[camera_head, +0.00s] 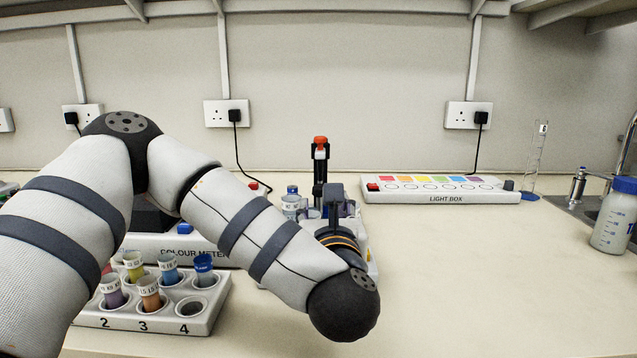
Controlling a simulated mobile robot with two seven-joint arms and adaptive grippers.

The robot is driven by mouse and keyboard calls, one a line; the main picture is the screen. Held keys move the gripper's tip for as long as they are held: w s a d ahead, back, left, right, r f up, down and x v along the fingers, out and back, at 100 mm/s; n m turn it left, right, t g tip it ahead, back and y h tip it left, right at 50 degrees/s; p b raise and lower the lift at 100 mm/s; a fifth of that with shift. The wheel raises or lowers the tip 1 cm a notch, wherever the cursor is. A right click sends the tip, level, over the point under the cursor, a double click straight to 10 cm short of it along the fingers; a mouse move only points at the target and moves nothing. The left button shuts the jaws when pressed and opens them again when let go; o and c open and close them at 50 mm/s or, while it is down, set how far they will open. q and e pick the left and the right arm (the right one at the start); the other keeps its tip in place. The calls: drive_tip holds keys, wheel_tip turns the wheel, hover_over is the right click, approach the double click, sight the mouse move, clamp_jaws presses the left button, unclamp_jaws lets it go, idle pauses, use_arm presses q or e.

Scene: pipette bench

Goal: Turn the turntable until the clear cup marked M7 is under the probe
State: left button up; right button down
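My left arm comes in from the left and bends at a black joint. Its gripper (336,192) points away from me over a white device with clear cups (292,203) around it, which seems to be the turntable; my wrist hides most of it. I cannot tell whether the fingers are open or touch anything. No M7 mark can be read on the cups. A black upright post with an orange-red top (320,147) rises just behind the gripper; I cannot tell whether it carries the probe. My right gripper is not in view.
A white rack (207,322) of numbered holes with coloured tubes stands at front left, before the colour meter (150,243). A light box (440,189) lies at the back right. A glass cylinder (536,160) and blue-capped bottle (612,222) stand further right. The right-front bench is clear.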

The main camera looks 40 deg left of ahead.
sight(320, 189)
use_arm(q)
drive_tip(key=x, duration=1)
drive_tip(key=shift+w+a, duration=0.2)
drive_tip(key=shift+a, duration=0.05)
clamp_jaws()
